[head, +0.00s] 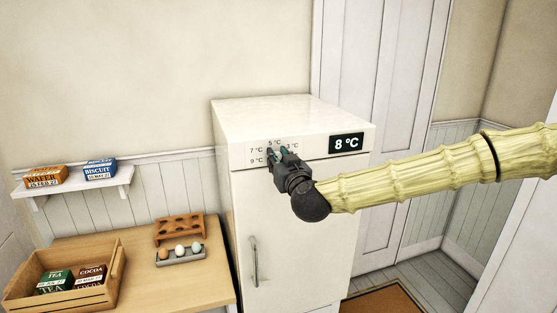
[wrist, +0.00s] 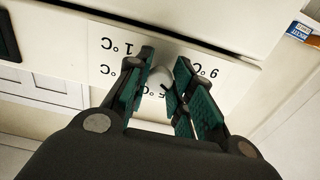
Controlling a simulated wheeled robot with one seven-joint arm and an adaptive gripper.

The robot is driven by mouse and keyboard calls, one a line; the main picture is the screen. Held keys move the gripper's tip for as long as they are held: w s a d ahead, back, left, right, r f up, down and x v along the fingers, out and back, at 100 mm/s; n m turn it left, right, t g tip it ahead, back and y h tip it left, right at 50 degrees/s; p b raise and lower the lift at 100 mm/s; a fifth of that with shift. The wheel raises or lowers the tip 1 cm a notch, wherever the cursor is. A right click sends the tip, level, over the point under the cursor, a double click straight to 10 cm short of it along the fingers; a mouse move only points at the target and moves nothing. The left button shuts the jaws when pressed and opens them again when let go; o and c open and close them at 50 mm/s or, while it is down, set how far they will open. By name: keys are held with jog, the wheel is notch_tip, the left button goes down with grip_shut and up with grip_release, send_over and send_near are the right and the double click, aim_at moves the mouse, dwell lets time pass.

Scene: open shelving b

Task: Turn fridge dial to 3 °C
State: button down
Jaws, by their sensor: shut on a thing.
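The white fridge (head: 285,215) has a temperature panel along its upper front, with a display (head: 346,143) reading 8 °C. Labels 9, 7, 5 and 3 °C show around the dial's place in the head view. My gripper (head: 277,154) is at this panel and hides the dial there. In the wrist view the panel is upside down, and my gripper (wrist: 164,66) has its teal-padded fingers shut on the pale round dial (wrist: 156,80), one on each side. Fingers cover part of the labels; a small dark mark shows by the dial's lower right edge.
A wall shelf (head: 75,190) carries two boxes. The fridge handle (head: 254,262) is below my gripper.

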jog(key=m+b, duration=0.1)
jog(key=b, duration=0.1)
jog(key=m+b, duration=0.1)
jog(key=shift+f+m+b, duration=0.25)
jog(key=shift+m+b, duration=0.05)
jog(key=shift+b, duration=0.1)
jog(key=m+b, duration=0.6)
jog(key=m, duration=0.1)
jog(key=m+b, duration=1.3)
jog(key=b, duration=0.1)
jog(key=shift+r+m, duration=0.3)
jog(key=shift+m, duration=0.1)
jog(key=c, duration=1.2)
grip_release()
jog(key=shift+c, duration=0.2)
